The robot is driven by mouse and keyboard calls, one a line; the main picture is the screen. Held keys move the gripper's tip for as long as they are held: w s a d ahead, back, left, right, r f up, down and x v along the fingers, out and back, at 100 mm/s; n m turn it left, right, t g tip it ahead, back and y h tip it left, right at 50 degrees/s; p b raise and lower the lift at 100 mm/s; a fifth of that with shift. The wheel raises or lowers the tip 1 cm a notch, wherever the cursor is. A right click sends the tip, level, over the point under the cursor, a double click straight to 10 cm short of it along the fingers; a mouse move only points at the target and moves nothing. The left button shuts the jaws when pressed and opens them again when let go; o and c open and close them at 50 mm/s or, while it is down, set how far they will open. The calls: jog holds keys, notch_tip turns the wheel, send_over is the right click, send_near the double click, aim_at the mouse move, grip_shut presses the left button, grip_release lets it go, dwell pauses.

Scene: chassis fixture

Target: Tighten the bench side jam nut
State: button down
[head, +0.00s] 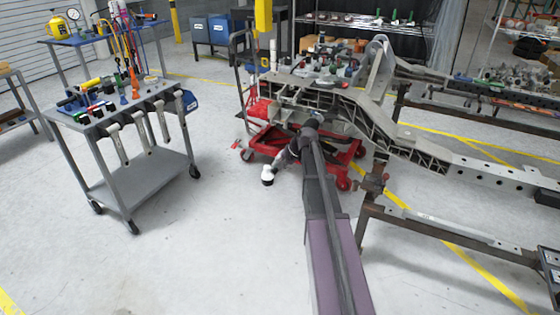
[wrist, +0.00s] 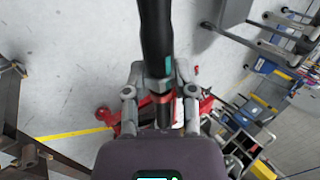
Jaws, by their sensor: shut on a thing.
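In the wrist view my gripper (wrist: 160,97) is shut on a long black-handled tool (wrist: 156,40) with a teal mark. Its fingers press on it from both sides, and the tool runs out of the top of the picture. In the head view my arm reaches toward the near side of the grey chassis frame (head: 398,128), and my gripper cannot be made out clearly there. The bench side jam nut cannot be picked out in either view. The tool's working end is not visible.
A grey tool cart (head: 134,183) with hanging wrenches stands at the left. A red wheeled lift (head: 343,170) sits under the chassis end. A brown steel stand (head: 450,236) holds the chassis at the right.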

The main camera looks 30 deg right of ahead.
jog(key=shift+w+r+g+h+p, duration=0.1)
jog(key=shift+g+h+p, duration=0.2)
jog(key=shift+g+h, duration=0.1)
jog(key=shift+c, duration=2.1)
grip_release()
jog(key=shift+f+b, duration=0.25)
jog(key=shift+b, duration=0.25)
